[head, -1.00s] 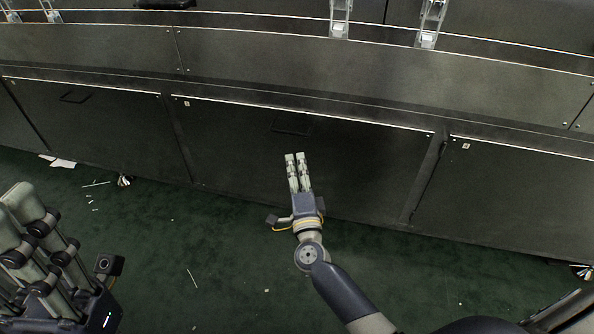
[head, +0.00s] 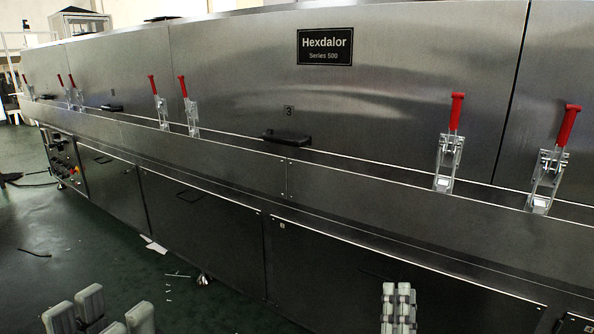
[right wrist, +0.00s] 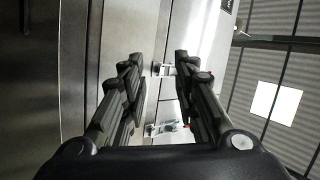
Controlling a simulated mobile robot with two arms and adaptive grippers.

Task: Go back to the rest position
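My right gripper (head: 398,300) shows at the bottom of the head view, its pale fingertips pointing up in front of the dryer's lower panels. In the right wrist view its two dark fingers (right wrist: 157,75) stand apart with nothing between them. My left gripper (head: 100,316) shows only by its pale fingertips at the bottom left of the head view. They stand apart, with nothing seen between them. The rest of both hands is below the picture.
The long steel tunnel dryer (head: 380,90) fills most of the head view. Red-handled latches (head: 453,130) and a black handle (head: 287,137) stick out along its front. Green floor (head: 100,240) with paper scraps (head: 155,245) is open at the left.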

